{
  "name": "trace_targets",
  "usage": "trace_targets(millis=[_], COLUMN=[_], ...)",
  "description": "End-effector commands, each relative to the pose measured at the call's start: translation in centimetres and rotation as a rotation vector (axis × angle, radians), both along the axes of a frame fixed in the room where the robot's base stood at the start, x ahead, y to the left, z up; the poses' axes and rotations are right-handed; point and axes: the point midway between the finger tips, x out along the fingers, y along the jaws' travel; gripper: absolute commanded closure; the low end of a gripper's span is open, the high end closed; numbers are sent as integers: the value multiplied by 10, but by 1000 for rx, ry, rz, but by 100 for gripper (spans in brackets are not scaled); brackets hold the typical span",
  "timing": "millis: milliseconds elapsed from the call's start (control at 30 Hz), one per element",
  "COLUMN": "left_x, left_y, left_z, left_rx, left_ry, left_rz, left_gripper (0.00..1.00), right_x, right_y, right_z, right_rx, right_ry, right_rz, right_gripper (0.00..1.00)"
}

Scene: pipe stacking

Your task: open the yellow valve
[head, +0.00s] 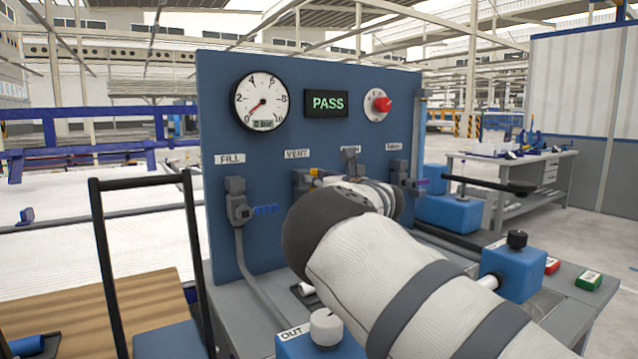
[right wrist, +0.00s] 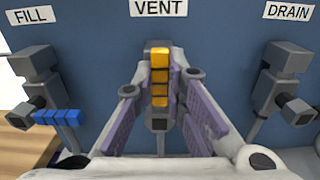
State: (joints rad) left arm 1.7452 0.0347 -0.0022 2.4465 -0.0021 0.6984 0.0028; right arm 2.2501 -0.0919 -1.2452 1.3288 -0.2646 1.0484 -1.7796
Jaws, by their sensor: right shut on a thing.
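The yellow valve handle (right wrist: 159,75) is below the VENT label on the blue panel. In the right wrist view it runs up and down the picture, between the purple-padded fingers of my right gripper (right wrist: 160,92), which is shut on it. In the head view only a small yellow part (head: 316,172) shows under the VENT label; my right arm covers much of that area and hides the fingertips. My left gripper is in neither view.
A FILL valve with a blue handle (right wrist: 57,117) is at the left, and a DRAIN valve (right wrist: 285,85) at the right. The panel (head: 220,110) carries a gauge (head: 262,101), a PASS display (head: 326,103) and a red knob (head: 382,104). A blue OUT block (head: 300,347) is in front.

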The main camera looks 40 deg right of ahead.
Motion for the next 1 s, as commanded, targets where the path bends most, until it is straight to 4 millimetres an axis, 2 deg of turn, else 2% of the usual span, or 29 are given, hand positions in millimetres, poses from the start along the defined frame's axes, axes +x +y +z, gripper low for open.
trace_targets(millis=[600,633,700,1000], left_x=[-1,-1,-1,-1], left_y=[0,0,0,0], left_z=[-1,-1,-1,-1], left_rx=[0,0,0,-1], left_ry=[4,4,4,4], left_rz=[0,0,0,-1], left_gripper=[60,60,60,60], right_x=[1,1,1,-1], right_y=[3,3,3,2], right_z=[0,0,0,0], right_rx=[-39,-39,-38,-36], right_ry=[5,5,5,5], right_rz=[2,2,2,0], right_gripper=[100,84,68,68])
